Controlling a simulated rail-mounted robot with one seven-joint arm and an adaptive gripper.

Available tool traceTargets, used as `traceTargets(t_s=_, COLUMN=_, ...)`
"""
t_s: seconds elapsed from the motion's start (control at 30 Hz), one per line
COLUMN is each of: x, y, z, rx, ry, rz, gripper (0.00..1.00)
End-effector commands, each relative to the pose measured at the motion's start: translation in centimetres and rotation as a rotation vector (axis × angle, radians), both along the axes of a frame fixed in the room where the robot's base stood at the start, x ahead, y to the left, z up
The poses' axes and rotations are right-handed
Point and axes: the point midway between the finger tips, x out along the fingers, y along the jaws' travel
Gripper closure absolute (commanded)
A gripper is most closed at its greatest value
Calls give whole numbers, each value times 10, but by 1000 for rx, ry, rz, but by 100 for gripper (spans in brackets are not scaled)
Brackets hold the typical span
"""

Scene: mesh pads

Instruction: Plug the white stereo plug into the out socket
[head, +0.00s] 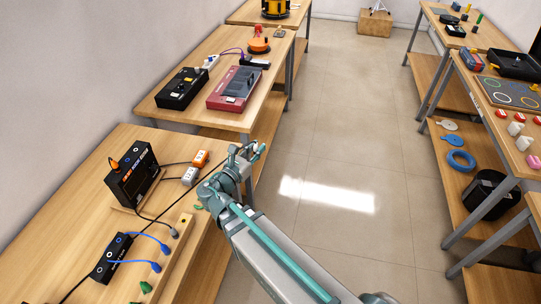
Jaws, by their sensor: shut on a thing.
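My gripper (250,152) is held out over the right edge of the near left bench, by the aisle. It is shut on a small pale thing at its fingertips, which looks like the white stereo plug (262,147); detail is too small to be sure. A black panel box (132,176) with small sockets and an orange plug stands on the bench to the left, apart from my gripper. A low black box (110,257) with sockets and blue cables lies nearer. Socket labels are too small to read, so I cannot tell which is the out socket.
A wooden strip (168,258) runs along the bench's front. A farther bench holds a red case (235,88) and a black case (182,88). The floor aisle (330,150) is clear.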

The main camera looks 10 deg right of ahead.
Motion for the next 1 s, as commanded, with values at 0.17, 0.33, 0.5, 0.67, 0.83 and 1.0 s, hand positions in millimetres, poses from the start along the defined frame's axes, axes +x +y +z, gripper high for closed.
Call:
traceTargets(t_s=0.17, x=34, y=47, z=2, rx=3, ry=-1, rz=103, gripper=100)
traceTargets(t_s=0.33, x=71, y=109, z=11, rx=4, ry=1, rz=257, gripper=100)
traceTargets(t_s=0.5, x=104, y=177, z=23, rx=5, ry=3, rz=436, gripper=100)
traceTargets(t_s=0.67, x=129, y=243, z=37, rx=5, ry=5, rz=617, gripper=100)
traceTargets(t_s=0.83, x=146, y=313, z=54, rx=2, ry=6, rz=824, gripper=100)
traceTargets(t_s=1.0, x=152, y=372, z=70, rx=-1, ry=3, rz=1022, gripper=100)
